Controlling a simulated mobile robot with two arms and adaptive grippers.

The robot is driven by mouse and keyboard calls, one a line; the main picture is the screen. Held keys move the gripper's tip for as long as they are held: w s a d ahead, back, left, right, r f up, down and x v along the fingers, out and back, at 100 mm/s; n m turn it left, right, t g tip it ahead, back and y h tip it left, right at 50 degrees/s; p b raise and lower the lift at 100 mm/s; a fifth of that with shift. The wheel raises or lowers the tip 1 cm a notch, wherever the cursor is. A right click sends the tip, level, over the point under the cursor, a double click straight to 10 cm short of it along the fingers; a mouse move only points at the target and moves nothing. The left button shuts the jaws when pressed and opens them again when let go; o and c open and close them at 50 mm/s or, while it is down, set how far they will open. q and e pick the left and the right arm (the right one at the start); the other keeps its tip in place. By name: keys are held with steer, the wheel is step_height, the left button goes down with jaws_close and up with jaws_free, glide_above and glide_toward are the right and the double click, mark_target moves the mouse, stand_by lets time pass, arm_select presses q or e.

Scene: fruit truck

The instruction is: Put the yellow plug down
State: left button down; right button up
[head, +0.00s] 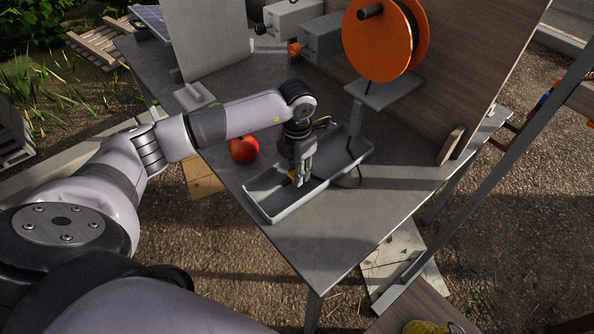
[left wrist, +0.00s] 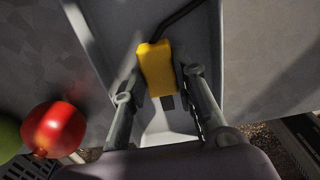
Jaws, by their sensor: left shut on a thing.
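The yellow plug (left wrist: 156,68) sits between the fingers of my left gripper (left wrist: 160,95) in the left wrist view, with a dark cable running off its far end. In the head view only a small yellow part of the plug (head: 292,175) shows beside the fingers of my left gripper (head: 300,180). The gripper is shut on the plug and points down into the grey tray (head: 270,214). I cannot tell whether the plug touches the tray's floor. My right gripper is not in view.
A red fruit (head: 243,149) lies left of the tray on the grey table (head: 330,240). An orange cable reel (head: 378,40) stands behind, on a small stand. Grey boxes (head: 322,36) are at the back. The table's front corner is clear.

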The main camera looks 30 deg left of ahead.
arm_select(q)
steer(key=shift+f, duration=0.7)
steer(key=shift+f, duration=0.1)
steer(key=c, duration=1.3)
jaws_free()
